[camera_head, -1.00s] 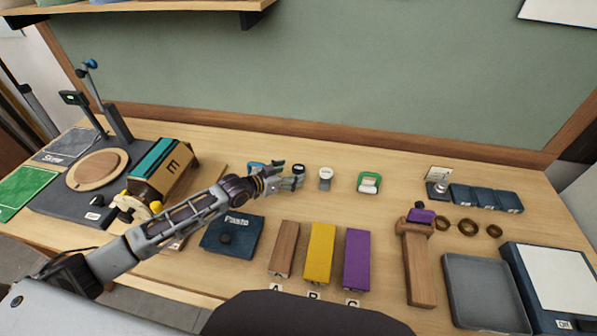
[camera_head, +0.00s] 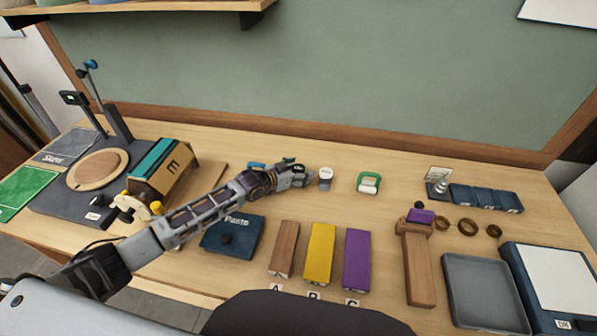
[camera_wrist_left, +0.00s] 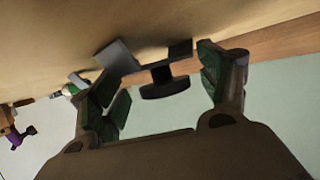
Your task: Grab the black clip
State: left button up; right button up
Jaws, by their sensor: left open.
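My left gripper (camera_head: 300,174) reaches in from the left over the middle back of the table. It hides the small black item behind it in the head view. In the left wrist view, a black clip-like piece (camera_wrist_left: 165,86) with a flat round-edged end sits between the spread fingers of my left gripper (camera_wrist_left: 162,92). The fingers are open, with gaps visible on both sides of it. Whether either finger touches it I cannot tell. My right gripper is out of view.
A white-topped item (camera_head: 325,175) stands just right of the gripper, with a green clip (camera_head: 369,183) further right. A blue item (camera_head: 256,166) lies left, partly hidden. Brown, yellow (camera_head: 320,253) and purple blocks stand in front. The table between is clear.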

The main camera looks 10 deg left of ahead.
aim_at(299, 169)
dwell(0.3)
pick_arm(q)
jog(key=c, duration=1.2)
jog(key=shift+r, duration=0.1)
jog(key=shift+r+b, duration=0.35)
jog(key=shift+r, duration=4.6)
